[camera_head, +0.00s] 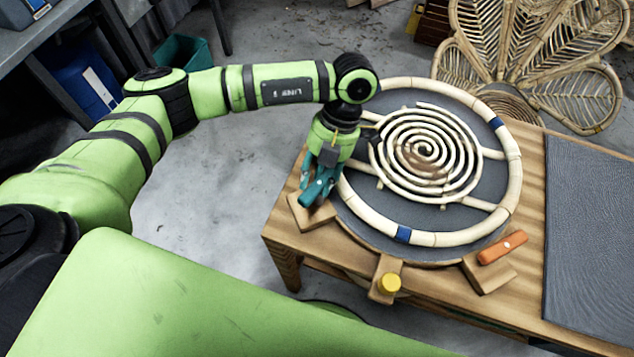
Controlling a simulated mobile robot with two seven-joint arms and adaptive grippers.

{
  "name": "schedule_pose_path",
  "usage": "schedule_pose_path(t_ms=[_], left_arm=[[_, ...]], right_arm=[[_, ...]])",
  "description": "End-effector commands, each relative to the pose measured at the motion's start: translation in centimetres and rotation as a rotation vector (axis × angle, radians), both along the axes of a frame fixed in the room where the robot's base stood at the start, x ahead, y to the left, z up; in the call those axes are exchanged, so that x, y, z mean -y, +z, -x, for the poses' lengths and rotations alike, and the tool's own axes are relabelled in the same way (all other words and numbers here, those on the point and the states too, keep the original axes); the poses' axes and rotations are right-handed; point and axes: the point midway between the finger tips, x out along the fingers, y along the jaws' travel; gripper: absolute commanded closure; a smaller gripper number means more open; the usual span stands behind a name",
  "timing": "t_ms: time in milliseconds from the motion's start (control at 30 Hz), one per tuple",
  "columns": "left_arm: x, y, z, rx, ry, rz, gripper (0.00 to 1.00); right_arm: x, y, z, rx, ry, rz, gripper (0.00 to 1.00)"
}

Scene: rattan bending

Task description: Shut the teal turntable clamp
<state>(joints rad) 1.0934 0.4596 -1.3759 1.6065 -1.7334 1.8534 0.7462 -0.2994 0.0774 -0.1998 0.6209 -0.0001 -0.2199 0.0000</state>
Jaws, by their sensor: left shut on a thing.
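The teal turntable clamp (313,191) sits on a wooden block at the left edge of the round turntable (364,222). My left gripper (325,168) points down over the clamp and is shut on it. The gripper's fingers and the clamp overlap, so how far the clamp is closed cannot be told. A pale rattan ring (510,180) with a spiral (425,150) in its middle lies on the turntable's grey top. My right gripper is not in view.
An orange clamp (502,247) sits on a block at the front right, and a yellow knob (389,283) at the front. A grey mat (590,240) covers the table's right side. A woven rattan chair (530,60) stands behind. A teal bin (180,60) is on the floor.

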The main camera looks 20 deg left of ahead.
Motion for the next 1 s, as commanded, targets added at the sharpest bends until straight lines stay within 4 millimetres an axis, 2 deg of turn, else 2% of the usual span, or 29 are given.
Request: schedule_pose_path(t_ms=[33, 400, 633, 1000], left_arm=[[0.1, -0.5, -0.1, 0.004, -0.045, 0.001, 0.95], [0.3, -0.3, -0.2, 0.004, -0.315, 0.001, 0.95], [0.3, -0.1, -0.2, 0.001, -0.404, 0.002, 0.95], [0.4, 0.1, -0.2, 0.001, -0.442, 0.003, 0.95]], right_arm=[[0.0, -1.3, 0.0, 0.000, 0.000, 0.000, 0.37], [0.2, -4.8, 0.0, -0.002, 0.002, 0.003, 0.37], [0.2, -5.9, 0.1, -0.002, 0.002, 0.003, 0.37], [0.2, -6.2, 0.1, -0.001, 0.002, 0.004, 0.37]])
